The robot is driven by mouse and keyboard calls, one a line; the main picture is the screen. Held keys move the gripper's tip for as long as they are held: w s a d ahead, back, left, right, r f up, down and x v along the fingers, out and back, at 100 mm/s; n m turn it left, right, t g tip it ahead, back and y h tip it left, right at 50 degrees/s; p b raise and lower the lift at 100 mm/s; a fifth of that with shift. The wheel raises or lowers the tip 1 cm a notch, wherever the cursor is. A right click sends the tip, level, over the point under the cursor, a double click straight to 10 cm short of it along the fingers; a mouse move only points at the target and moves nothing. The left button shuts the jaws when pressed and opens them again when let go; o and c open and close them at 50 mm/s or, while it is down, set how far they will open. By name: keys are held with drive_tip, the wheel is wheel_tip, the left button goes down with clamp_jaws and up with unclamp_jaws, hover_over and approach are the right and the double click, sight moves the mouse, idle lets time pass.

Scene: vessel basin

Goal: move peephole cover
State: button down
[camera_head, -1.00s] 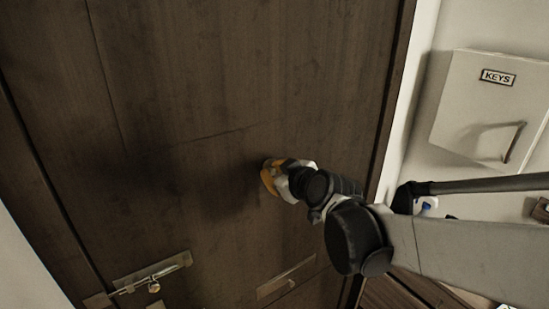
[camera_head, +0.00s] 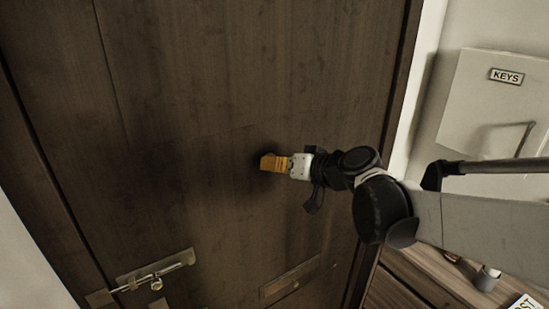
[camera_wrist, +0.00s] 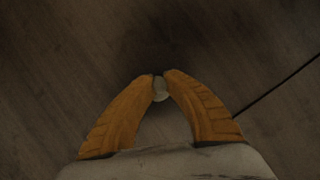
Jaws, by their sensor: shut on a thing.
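The peephole cover (camera_wrist: 160,89) is a small, pale round piece on the dark wooden door. In the wrist view it sits between the tips of my gripper (camera_wrist: 160,78), whose two orange fingers are closed on it. In the head view my gripper (camera_head: 266,161) is at the door's face, right of the middle of the door, and its fingers hide the cover. How far the cover is turned or shifted cannot be told.
The brown door (camera_head: 200,70) has a metal slide bolt (camera_head: 155,271) at lower left and a flat plate (camera_head: 290,279) at lower right. A white key box (camera_head: 495,105) hangs on the right wall. A wooden cabinet (camera_head: 425,275) with small items stands at lower right.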

drive_tip(key=shift+r+m, duration=0.15)
drive_tip(key=shift+m, duration=0.15)
idle(0.4)
drive_tip(key=c, duration=1.4)
unclamp_jaws()
drive_tip(key=shift+s, duration=0.1)
drive_tip(key=shift+o, duration=0.2)
drive_tip(key=v, duration=1.2)
drive_tip(key=shift+d, duration=0.1)
